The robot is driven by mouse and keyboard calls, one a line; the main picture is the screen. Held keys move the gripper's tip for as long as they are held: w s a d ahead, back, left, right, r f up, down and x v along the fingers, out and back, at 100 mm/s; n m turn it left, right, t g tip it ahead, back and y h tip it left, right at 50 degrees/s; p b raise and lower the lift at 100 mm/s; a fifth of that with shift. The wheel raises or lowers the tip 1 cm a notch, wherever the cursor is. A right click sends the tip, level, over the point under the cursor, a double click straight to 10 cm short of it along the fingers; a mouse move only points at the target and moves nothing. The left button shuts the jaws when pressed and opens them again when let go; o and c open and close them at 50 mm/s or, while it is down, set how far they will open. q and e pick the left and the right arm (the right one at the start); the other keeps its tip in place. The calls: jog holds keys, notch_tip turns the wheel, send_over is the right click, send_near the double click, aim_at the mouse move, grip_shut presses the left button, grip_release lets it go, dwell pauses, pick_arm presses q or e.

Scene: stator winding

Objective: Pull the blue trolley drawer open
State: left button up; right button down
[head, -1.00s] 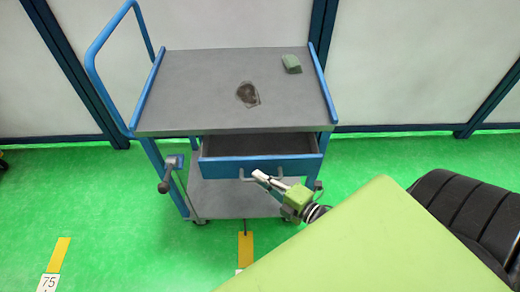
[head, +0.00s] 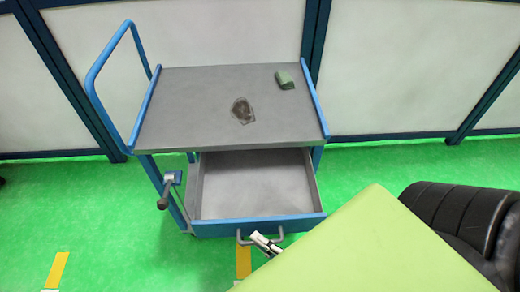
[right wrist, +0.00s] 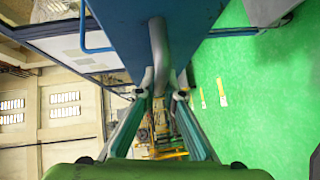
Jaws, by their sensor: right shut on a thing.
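The blue trolley (head: 225,128) stands against the wall in the head view, with a grey top and a blue push handle at its left. Its drawer (head: 258,224) is pulled well out, and the empty grey inside shows. A grey bar handle (head: 280,235) sits on the blue drawer front. My right gripper (head: 262,243) is shut on this handle. In the right wrist view the fingers (right wrist: 161,92) close around the handle (right wrist: 158,50) below the blue front.
A green block (head: 285,79) and a dark flat piece (head: 242,111) lie on the trolley top. A black padded seat (head: 463,225) is at right.

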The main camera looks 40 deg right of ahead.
jog(key=c, duration=2.1)
grip_release()
jog(key=shift+c, duration=0.2)
jog(key=v, duration=1.2)
